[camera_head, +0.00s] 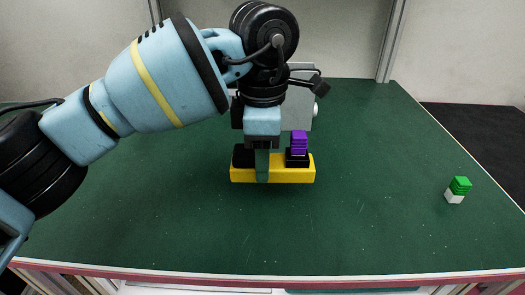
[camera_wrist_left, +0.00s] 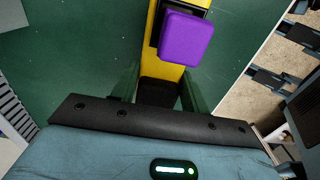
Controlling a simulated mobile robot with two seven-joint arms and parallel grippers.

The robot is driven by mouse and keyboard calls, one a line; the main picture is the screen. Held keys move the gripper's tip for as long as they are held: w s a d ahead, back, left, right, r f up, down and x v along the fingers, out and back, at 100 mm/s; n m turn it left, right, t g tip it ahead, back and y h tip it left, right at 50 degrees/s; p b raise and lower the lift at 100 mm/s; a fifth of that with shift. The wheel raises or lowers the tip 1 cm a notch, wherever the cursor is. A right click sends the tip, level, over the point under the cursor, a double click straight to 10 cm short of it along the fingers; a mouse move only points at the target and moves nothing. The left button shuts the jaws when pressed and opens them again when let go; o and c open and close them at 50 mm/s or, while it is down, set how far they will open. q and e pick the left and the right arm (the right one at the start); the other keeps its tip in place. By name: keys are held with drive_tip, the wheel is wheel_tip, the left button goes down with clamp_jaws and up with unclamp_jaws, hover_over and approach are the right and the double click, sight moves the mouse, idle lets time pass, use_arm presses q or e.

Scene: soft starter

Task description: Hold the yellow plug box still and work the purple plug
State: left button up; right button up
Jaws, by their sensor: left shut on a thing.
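The yellow plug box (camera_head: 290,174) lies on the green table as a long low block. It also shows in the wrist view (camera_wrist_left: 173,73). The purple plug (camera_head: 299,143) stands upright at the box's right black socket (camera_head: 297,160). The plug's top fills the upper middle of the wrist view (camera_wrist_left: 186,38). My left gripper (camera_head: 262,170) points down and is shut across the box, left of the plug, one finger on the near side. The far finger is hidden in the head view; both flank the box in the wrist view. My right gripper is not in view.
A green and white block (camera_head: 458,190) sits alone near the table's right edge. A grey box (camera_head: 301,105) stands behind the yellow box, partly hidden by my left arm.

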use_arm(q)
drive_tip(key=shift+f+b, duration=0.6)
drive_tip(key=shift+f, duration=1.55)
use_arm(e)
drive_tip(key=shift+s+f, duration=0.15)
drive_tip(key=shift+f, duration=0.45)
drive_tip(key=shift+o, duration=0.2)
